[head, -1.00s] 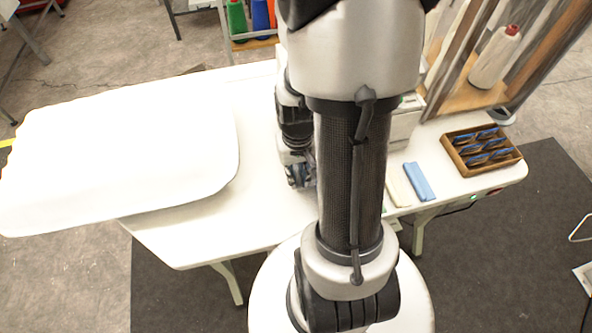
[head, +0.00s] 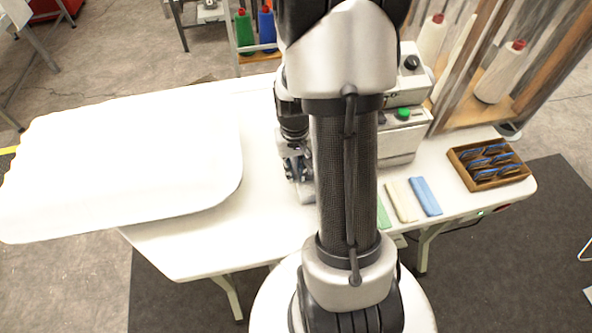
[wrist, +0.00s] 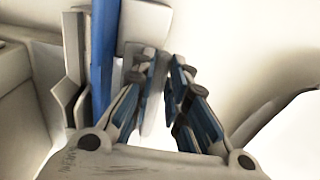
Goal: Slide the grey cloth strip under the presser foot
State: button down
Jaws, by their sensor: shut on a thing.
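In the wrist view my gripper (wrist: 165,70) is shut on the grey cloth strip (wrist: 154,108), which shows as a pale, narrow piece between the fingers. In the head view my gripper (head: 297,170) is low over the white table, beside the sewing machine (head: 398,140), and partly hidden by my arm. A blue upright bar (wrist: 104,50) and grey metal parts stand just left of the fingers in the wrist view. I cannot tell which of these is the presser foot, or whether the strip is under it.
Green (head: 383,214), cream (head: 400,200) and blue (head: 425,196) strips lie right of my arm. A wooden tray (head: 488,165) is farther right. A thread rack (head: 475,110) stands behind. The table's front left is clear.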

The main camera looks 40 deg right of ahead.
jog(key=c, duration=1.5)
grip_release()
notch_tip(320, 180, up, 12)
jog(key=s+a+r+n+t, duration=0.1)
jog(key=s+a+r+n, duration=0.1)
jog(key=a, duration=0.4)
jog(key=s+a+r+n+t, duration=0.2)
jog(key=s+a+r, duration=0.2)
jog(key=a, duration=0.3)
jog(key=s+a+r+n+t+b, duration=0.1)
jog(key=s+a+r+n, duration=0.1)
jog(key=a, duration=0.5)
jog(key=shift+s+a+r+t, duration=0.15)
jog(key=shift+s+r, duration=0.2)
jog(key=shift+r, duration=0.3)
jog(key=shift+s+a+r+t, duration=0.15)
jog(key=shift+s+r, duration=0.2)
jog(key=shift+r, duration=0.25)
